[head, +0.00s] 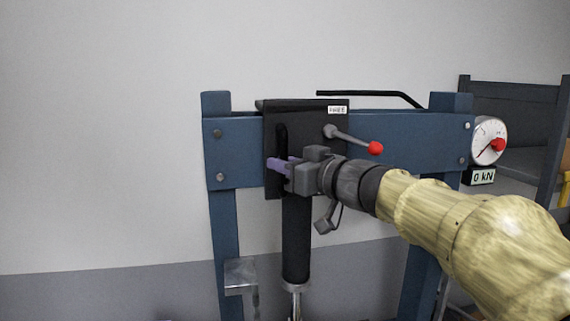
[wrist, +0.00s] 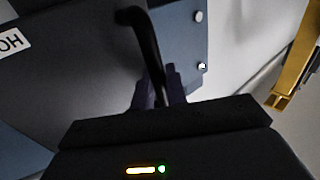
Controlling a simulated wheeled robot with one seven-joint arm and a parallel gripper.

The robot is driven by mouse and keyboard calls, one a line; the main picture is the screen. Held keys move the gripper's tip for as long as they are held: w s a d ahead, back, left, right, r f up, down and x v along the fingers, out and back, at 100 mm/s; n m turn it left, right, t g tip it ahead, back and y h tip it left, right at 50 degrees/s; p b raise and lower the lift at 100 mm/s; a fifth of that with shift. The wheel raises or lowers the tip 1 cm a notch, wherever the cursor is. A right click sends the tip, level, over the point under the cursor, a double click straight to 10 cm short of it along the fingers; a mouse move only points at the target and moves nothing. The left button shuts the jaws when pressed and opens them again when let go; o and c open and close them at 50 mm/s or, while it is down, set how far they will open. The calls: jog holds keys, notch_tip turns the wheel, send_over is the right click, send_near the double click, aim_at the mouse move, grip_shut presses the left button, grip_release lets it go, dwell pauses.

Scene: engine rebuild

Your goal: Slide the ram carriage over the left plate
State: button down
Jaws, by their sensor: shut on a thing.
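The black ram carriage (head: 305,125) sits on the left part of the blue press beam. A black cylinder (head: 296,235) hangs below it, with a bright rod at its lower end. My gripper (head: 278,166) is shut on the carriage's upright black handle (head: 281,137). In the wrist view the purple fingers (wrist: 155,90) lie either side of the handle (wrist: 145,40). A bright metal plate or block (head: 240,273) shows lower left, left of the cylinder; I cannot tell for sure that it is the left plate. The press bed is out of view.
A lever with a red knob (head: 375,148) sticks out from the carriage. The blue frame's left post (head: 222,250) stands beyond the carriage's left edge. A round gauge (head: 488,141) and a 0 kN display (head: 482,177) are at the right end. A yellow piece (wrist: 298,60) shows in the wrist view.

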jog(key=c, duration=1.8)
grip_release()
jog(key=shift+a+r, duration=0.1)
jog(key=shift+a, duration=0.15)
jog(key=b+v, duration=0.4)
jog(key=v, duration=1.3)
jog(key=shift+s+d, duration=0.1)
jog(key=shift+d, duration=0.2)
